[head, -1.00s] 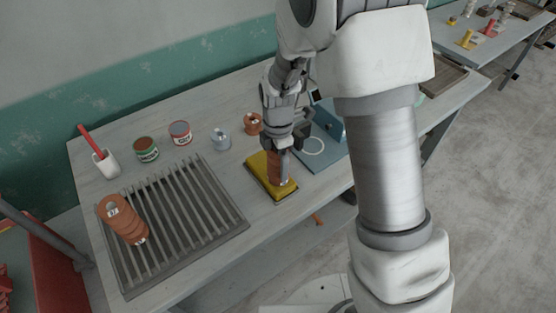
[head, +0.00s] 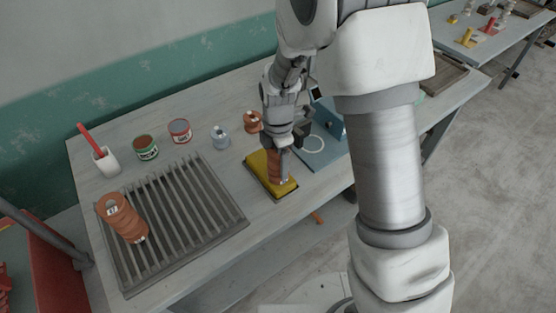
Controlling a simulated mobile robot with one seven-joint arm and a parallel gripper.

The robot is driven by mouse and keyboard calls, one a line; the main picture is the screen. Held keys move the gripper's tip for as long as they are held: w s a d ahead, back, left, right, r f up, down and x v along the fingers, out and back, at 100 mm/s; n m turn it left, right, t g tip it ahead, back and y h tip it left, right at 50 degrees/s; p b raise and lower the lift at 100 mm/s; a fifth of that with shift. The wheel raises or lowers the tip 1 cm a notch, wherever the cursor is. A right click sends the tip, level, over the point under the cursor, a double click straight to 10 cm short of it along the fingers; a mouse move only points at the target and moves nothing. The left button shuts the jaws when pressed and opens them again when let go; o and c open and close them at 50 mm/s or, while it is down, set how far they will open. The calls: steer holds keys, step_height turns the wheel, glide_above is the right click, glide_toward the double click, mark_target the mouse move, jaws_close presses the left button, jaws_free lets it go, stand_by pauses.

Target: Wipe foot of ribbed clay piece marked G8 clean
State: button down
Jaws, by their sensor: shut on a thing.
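My gripper (head: 279,150) is shut on an orange-brown clay piece (head: 278,168), which it holds at the yellow sponge (head: 258,170). The clay piece's lower end appears to be at the sponge's surface, but I cannot tell how firmly it touches. Its mark is not visible, and the gripper hides its upper part. The sponge lies in a dark shallow tray near the table's front edge.
The slatted grey rack (head: 205,190) fills the front left. A blue board with a white ring (head: 325,155) lies right of my gripper.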

steer(key=shift+f+b, duration=0.35)
steer(key=shift+f, duration=0.05)
stand_by(0.6)
steer(key=shift+w+a, duration=0.75)
steer(key=shift+w, duration=0.35)
steer(key=shift+w+a, duration=0.75)
steer(key=shift+w, duration=0.4)
steer(key=shift+w+a, duration=0.75)
steer(key=shift+w, duration=0.35)
steer(key=shift+s+d, duration=0.1)
steer(key=shift+s, duration=0.05)
steer(key=shift+s+d+b, duration=0.15)
steer(key=shift+s+d, duration=0.55)
steer(key=shift+s, duration=0.35)
steer(key=shift+s+d+b, duration=0.15)
steer(key=shift+s+d, duration=0.6)
steer(key=shift+s, duration=0.3)
steer(key=shift+s+d+b, duration=0.15)
steer(key=shift+s+d, duration=0.55)
steer(key=shift+s, duration=0.35)
steer(key=shift+w+a+p, duration=0.1)
steer(key=shift+w+a, duration=0.65)
steer(key=shift+w, duration=0.35)
steer(key=shift+w+a+p, duration=0.1)
steer(key=shift+w+a, duration=0.65)
steer(key=shift+w, duration=0.35)
steer(key=shift+w+a+p, duration=0.1)
steer(key=shift+w+a, duration=0.65)
steer(key=shift+w, duration=0.35)
steer(key=shift+s+d, duration=0.1)
